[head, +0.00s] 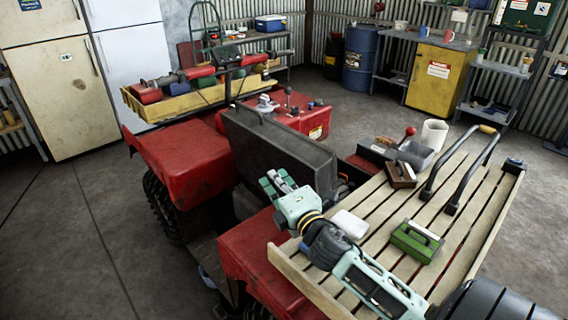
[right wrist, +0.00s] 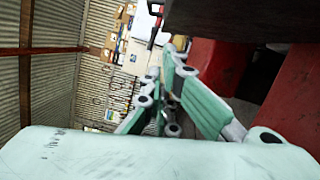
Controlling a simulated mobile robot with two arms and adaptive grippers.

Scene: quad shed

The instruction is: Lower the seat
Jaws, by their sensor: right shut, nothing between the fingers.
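The quad's seat (head: 272,158) is a dark grey slab standing raised and tilted up across the middle of the red quad. In the right wrist view the dark seat (right wrist: 225,20) fills the top right, close to the fingers. My right gripper (head: 272,181), pale green, is shut and empty, just in front of the seat's near face, toward its lower right part. Its fingers also show in the right wrist view (right wrist: 168,85). I cannot tell whether they touch the seat. The seat's far side is hidden. My left gripper is not in view.
Red fenders (head: 180,165) flank the seat. A yellow tray (head: 190,100) sits on the quad's front. Floor at left is clear.

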